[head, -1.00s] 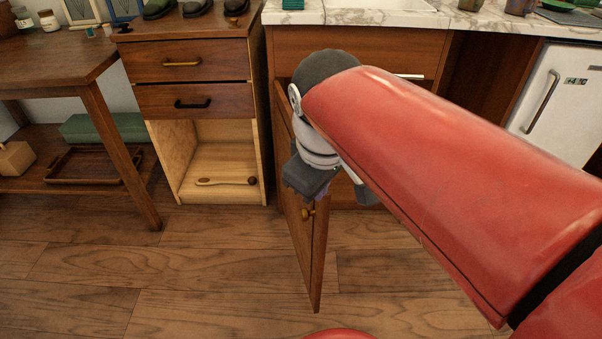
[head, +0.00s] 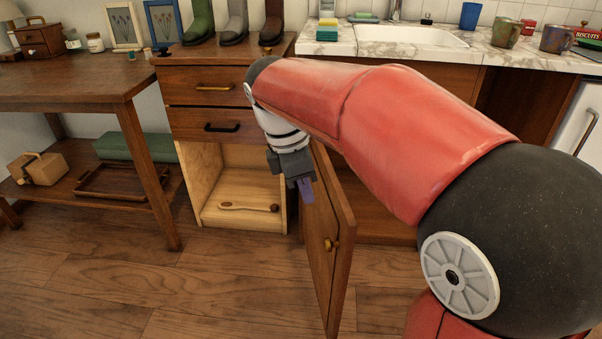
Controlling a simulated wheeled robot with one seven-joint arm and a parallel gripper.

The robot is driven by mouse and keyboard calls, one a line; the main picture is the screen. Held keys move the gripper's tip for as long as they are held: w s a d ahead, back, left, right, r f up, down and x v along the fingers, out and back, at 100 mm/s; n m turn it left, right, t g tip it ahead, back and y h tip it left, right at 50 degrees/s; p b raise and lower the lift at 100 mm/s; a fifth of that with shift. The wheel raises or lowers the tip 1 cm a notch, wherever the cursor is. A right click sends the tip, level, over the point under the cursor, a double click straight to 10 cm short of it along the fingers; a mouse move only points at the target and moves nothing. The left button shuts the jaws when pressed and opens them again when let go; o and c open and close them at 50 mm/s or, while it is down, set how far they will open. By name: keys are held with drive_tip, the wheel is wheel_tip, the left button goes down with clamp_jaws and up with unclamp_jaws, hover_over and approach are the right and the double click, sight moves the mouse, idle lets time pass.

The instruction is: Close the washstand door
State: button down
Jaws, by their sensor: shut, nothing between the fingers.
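The washstand (head: 455,78) has a marble top with a sink and stands at the back right. Its wooden door (head: 322,235) stands open, swung out toward me, with a brass knob (head: 331,244) on its face. My gripper (head: 306,190) is shut and empty, at the left side of the door near its upper part. I cannot tell whether it touches the door. My red arm hides part of the washstand front.
A drawer cabinet (head: 212,91) with an open lower compartment holding a wooden brush (head: 248,206) stands left of the door. A wooden table (head: 80,85) is further left. The floor (head: 200,290) in front is clear.

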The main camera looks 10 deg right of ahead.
drive_tip(key=shift+d+f, duration=0.4)
drive_tip(key=shift+d, duration=0.4)
drive_tip(key=shift+d+f, duration=0.4)
drive_tip(key=shift+d, duration=0.35)
drive_tip(key=shift+d+f, duration=0.4)
drive_tip(key=shift+d, duration=0.4)
drive_tip(key=shift+d, duration=0.1)
